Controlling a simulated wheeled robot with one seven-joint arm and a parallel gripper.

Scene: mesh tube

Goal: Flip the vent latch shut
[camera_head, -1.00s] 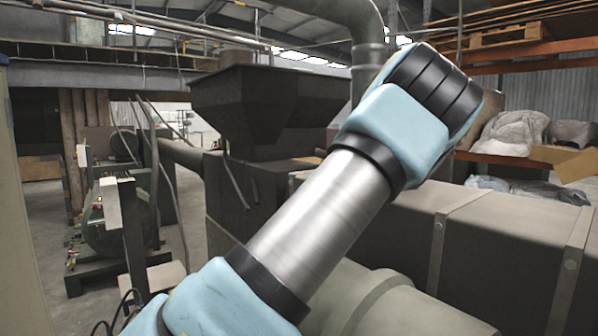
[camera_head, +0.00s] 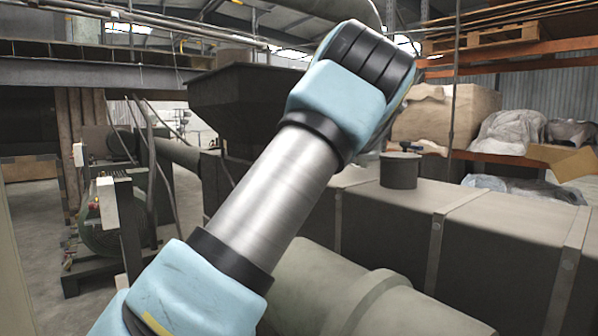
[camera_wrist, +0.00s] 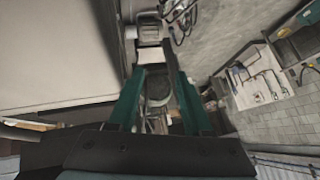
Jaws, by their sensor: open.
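A short dark grey cylinder (camera_head: 400,171) stands upright on top of the long boxy duct (camera_head: 480,228), right of my arm in the head view. A small dark lever-like piece (camera_head: 411,148) sits at its top; it looks like the vent latch, but it is too small to tell its position. My gripper (camera_wrist: 158,74) shows in the wrist view, its two teal fingers spread apart with nothing held. A dark rounded thing shows beyond the gap between them; I cannot tell what it is. In the head view my arm hides the gripper.
A large rounded grey-green pipe (camera_head: 350,290) lies in front of the duct. A dark hopper (camera_head: 240,105) stands behind my arm. A shelf at the right back holds a tan box (camera_head: 455,118) and wrapped bundles (camera_head: 510,132). Air above the duct's right part is clear.

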